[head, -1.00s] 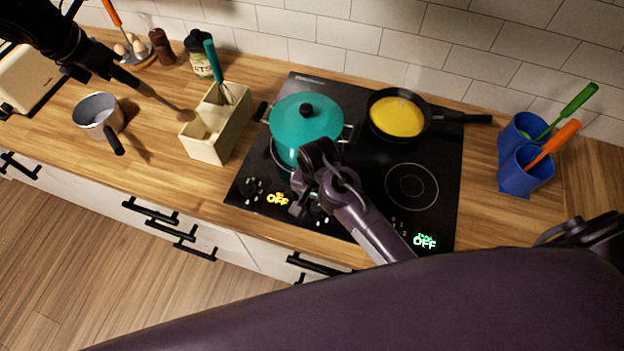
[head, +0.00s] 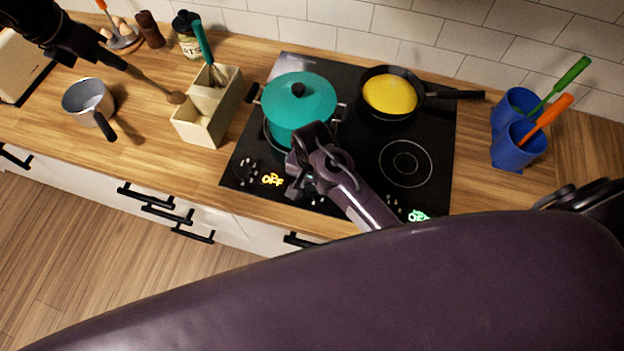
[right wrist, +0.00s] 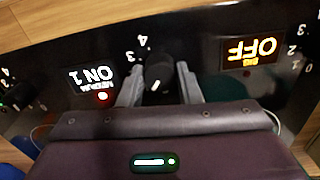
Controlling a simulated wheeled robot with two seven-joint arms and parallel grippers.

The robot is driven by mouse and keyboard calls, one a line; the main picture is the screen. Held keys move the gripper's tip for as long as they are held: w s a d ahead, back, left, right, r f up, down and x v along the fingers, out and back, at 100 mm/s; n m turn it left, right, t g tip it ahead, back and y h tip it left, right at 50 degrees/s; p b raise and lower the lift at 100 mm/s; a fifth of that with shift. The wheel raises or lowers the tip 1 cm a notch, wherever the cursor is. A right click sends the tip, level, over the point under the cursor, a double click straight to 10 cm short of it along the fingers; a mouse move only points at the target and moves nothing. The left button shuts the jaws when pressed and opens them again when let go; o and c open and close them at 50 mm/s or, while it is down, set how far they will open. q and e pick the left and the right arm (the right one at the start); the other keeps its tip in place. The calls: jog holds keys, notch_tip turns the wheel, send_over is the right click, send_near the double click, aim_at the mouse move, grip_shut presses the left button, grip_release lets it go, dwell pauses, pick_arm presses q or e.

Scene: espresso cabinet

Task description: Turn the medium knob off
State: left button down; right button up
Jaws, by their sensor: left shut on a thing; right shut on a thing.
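The medium knob (right wrist: 158,76) is black with a white pointer line and sits on the black cooktop (head: 432,150). Beside it in the right wrist view, a white display (right wrist: 93,77) reads MEDIUM ON 1, with a red light under it. My right gripper (right wrist: 158,86) has a finger on each side of the knob and is shut on it. My left gripper (head: 122,65) is shut on a wooden spoon (head: 150,82) at the left, above the counter.
A teal pot (head: 298,105) stands just behind my right gripper. A black pan (head: 419,98) with yellow food is at the back right. An orange BIG OFF display (right wrist: 250,52) is beside the knob. Blue cups (head: 510,155), a cream utensil holder (head: 190,130) and a grey saucepan (head: 88,101) stand on the counter.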

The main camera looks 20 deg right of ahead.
jog(key=shift+n, duration=0.4)
jog(key=n, duration=0.3)
jog(key=shift+n, duration=2)
jog(key=shift+r, duration=0.1)
jog(key=o, duration=1)
